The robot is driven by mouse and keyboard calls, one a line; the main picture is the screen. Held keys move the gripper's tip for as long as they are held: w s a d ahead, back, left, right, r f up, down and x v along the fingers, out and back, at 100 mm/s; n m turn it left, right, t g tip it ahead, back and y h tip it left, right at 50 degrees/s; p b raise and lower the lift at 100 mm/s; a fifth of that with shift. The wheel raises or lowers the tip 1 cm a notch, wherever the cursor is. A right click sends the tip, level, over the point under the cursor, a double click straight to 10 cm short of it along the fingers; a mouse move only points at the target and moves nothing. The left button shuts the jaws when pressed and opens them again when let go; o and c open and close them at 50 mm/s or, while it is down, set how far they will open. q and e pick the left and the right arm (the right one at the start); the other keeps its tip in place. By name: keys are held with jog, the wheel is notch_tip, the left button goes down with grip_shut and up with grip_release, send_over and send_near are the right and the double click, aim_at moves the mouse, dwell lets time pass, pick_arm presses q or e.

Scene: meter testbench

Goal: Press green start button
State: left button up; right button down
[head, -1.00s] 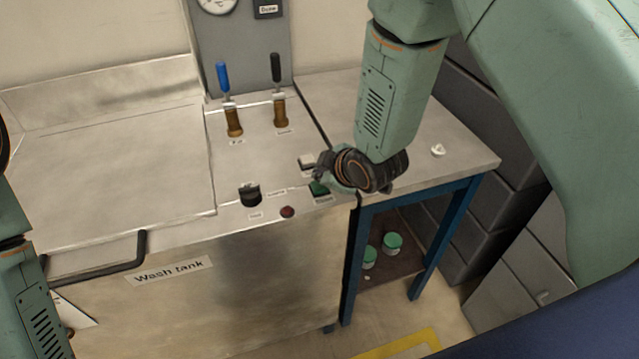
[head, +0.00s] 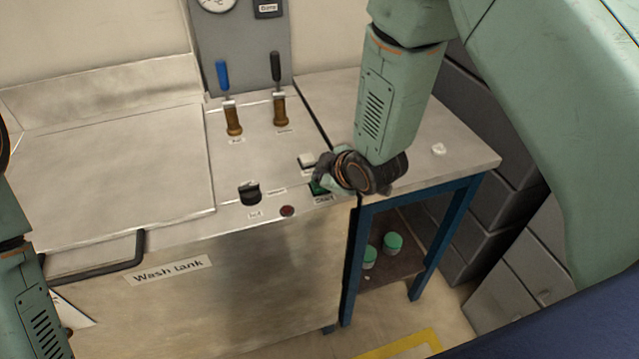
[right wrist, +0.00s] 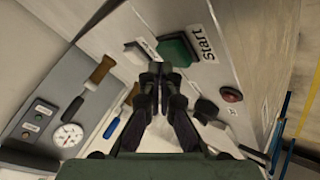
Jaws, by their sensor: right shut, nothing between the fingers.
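The green start button (head: 318,187) sits on the front right of the steel panel, partly hidden by my right gripper in the head view. In the right wrist view the green button (right wrist: 177,50) shows clearly with a "Start" label beside it. My right gripper (head: 326,178) is over the button area. In the right wrist view its fingertips (right wrist: 159,70) are together, empty, and appear close to the button's near edge; I cannot tell whether they touch it. Of my left arm only a link shows at the left edge of the head view; its gripper is not visible.
Beside the start button are a white switch (head: 306,160), a black knob (head: 250,192) and a red button (head: 287,211). Two valves with blue (head: 222,75) and black (head: 275,66) handles stand behind. A small white item (head: 438,148) lies on the right bench.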

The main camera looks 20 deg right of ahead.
jog(key=shift+f+b, duration=0.3)
jog(key=shift+f, duration=0.15)
dwell(0.6)
dwell(0.4)
jog(key=shift+r+p, duration=0.8)
jog(key=shift+r, duration=0.1)
notch_tip(320, 180, up, 5)
jog(key=p, duration=0.4)
jog(key=shift+r, duration=0.1)
dwell(0.5)
